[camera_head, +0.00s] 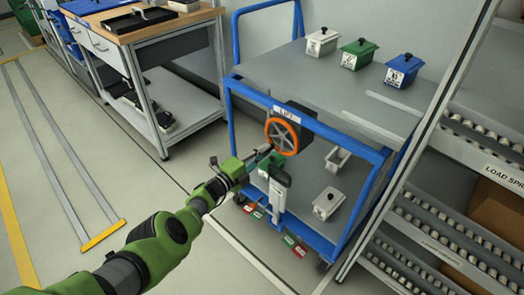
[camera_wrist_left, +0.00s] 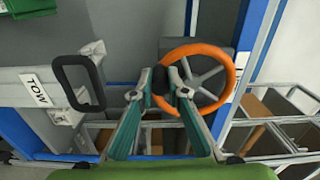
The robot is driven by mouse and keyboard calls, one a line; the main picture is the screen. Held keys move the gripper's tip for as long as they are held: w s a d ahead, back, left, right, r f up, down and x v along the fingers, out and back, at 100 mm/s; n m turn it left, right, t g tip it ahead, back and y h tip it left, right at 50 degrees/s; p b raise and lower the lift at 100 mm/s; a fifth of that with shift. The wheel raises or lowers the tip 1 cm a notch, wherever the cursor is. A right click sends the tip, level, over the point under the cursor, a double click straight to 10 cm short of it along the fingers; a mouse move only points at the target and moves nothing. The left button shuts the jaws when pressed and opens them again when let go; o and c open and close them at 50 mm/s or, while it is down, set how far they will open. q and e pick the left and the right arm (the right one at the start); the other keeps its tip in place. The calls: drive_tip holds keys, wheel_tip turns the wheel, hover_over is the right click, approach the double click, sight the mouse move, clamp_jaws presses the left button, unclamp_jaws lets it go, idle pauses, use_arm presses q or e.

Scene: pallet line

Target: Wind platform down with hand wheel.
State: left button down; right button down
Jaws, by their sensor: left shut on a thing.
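The orange-rimmed hand wheel (camera_head: 294,134) sits on a dark box marked LIFT on the front of a blue-framed cart. It also shows in the left wrist view (camera_wrist_left: 234,72), with grey spokes. My left gripper (camera_head: 264,152) reaches the wheel's left side. In the left wrist view, its two green-grey fingers (camera_wrist_left: 164,84) are shut on a dark knob (camera_wrist_left: 160,78) at the wheel's rim. The grey platform (camera_head: 290,72) is the cart's upper deck and looks level. My right gripper is out of view.
White, green (camera_head: 358,54) and blue (camera_head: 403,71) bins stand on the platform; two pale bins are on the lower deck. A roller rack (camera_head: 450,205) stands close on the right, a workbench (camera_head: 140,30) at the back left.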

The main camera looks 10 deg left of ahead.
use_arm(q)
drive_tip(key=shift+s+d+f, duration=0.2)
drive_tip(key=shift+d+f, duration=0.05)
drive_tip(key=c, duration=2.1)
unclamp_jaws()
drive_tip(key=shift+o, duration=0.7)
drive_tip(key=shift+r, duration=0.1)
drive_tip(key=shift+w, duration=0.1)
drive_tip(key=shift+a, duration=0.15)
drive_tip(key=shift+s+a, duration=0.45)
drive_tip(key=shift+a, duration=0.05)
drive_tip(key=v, duration=1)
drive_tip(key=shift+s, duration=0.4)
